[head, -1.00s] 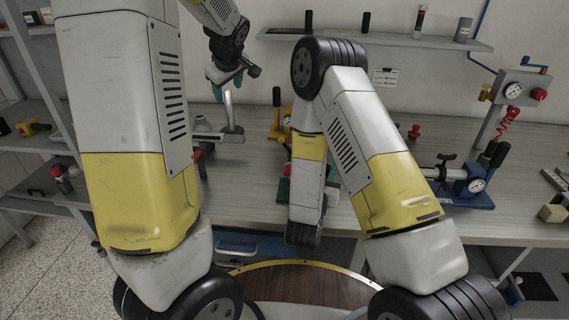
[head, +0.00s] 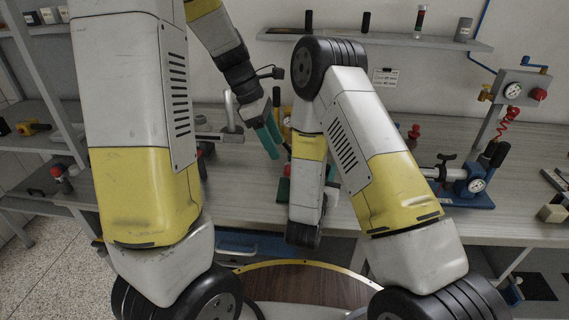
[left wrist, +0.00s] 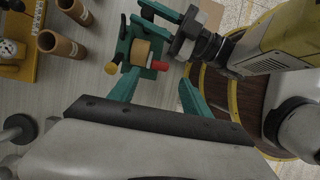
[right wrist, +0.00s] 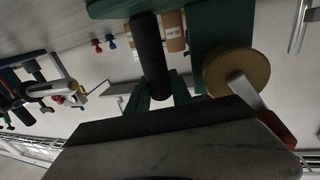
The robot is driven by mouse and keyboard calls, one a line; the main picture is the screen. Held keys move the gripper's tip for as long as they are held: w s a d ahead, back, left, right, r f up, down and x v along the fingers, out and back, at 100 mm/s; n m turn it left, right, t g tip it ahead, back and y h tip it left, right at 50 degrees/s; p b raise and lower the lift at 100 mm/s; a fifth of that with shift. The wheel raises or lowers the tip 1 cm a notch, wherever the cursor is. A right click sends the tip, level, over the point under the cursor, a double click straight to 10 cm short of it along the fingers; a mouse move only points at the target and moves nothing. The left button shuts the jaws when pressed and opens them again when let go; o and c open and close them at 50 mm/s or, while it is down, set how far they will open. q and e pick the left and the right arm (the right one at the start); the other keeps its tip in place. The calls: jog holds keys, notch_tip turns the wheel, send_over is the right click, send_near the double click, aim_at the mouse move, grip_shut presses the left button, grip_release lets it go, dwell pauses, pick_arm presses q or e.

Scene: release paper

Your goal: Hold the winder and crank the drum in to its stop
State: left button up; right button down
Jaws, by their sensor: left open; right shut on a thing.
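My right gripper (right wrist: 158,92) is shut on the winder's black handle (right wrist: 151,55). My left gripper (head: 268,138) is open and empty above the bench, its fingers spread towards the winder and apart from the crank. My right arm hides most of the winder in the head view.
A blue gauge fixture (head: 470,186) stands right on the bench (head: 400,222). A yellow fixture (left wrist: 18,50) and cardboard tubes (left wrist: 62,47) stand near the winder. A wall shelf (head: 380,40) runs behind. The bench between winder and blue fixture is partly hidden by my right arm.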

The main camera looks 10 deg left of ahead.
aim_at(289, 163)
pick_arm(q)
jog(key=x, duration=0.7)
jog(key=shift+f, duration=0.2)
jog(key=c, duration=1.2)
jog(key=shift+s+d+r+y, duration=0.2)
jog(key=shift+d+y, duration=0.4)
jog(key=shift+y, duration=0.3)
jog(key=shift+d+r+y, duration=0.1)
jog(key=shift+d+y, duration=0.1)
jog(key=shift+y, duration=0.4)
